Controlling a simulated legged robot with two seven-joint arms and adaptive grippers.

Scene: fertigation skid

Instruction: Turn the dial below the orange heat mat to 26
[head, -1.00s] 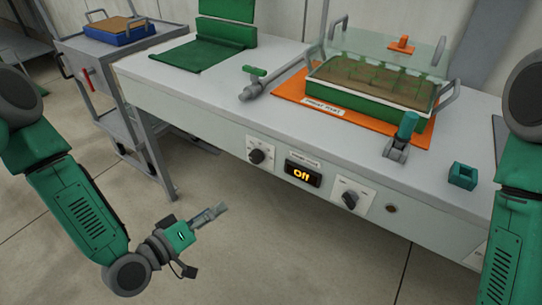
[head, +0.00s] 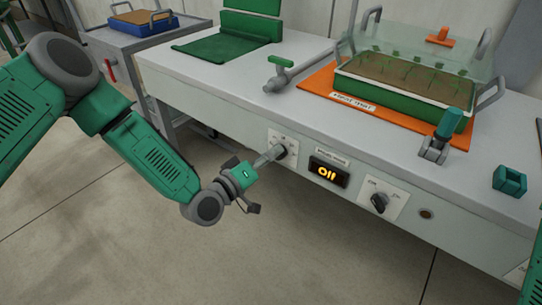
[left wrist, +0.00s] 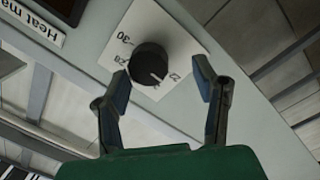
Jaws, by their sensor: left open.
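The dial is a round black knob with a white pointer line on a white plate; it shows in the head view (head: 282,150) and in the left wrist view (left wrist: 149,60). Its plate carries numbers, with 30 readable and others partly covered. The pointer aims down-right in the wrist view. My left gripper (head: 272,155) is at the dial. In the wrist view its open fingers (left wrist: 160,82) stand on either side of the knob's lower part; contact is unclear. The orange heat mat (head: 316,89) lies on the bench above. My right gripper is out of view.
A tray with green walls (head: 395,98) stands on the mat. A valve pipe (head: 290,75) and a green block (head: 509,180) are on the bench top.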

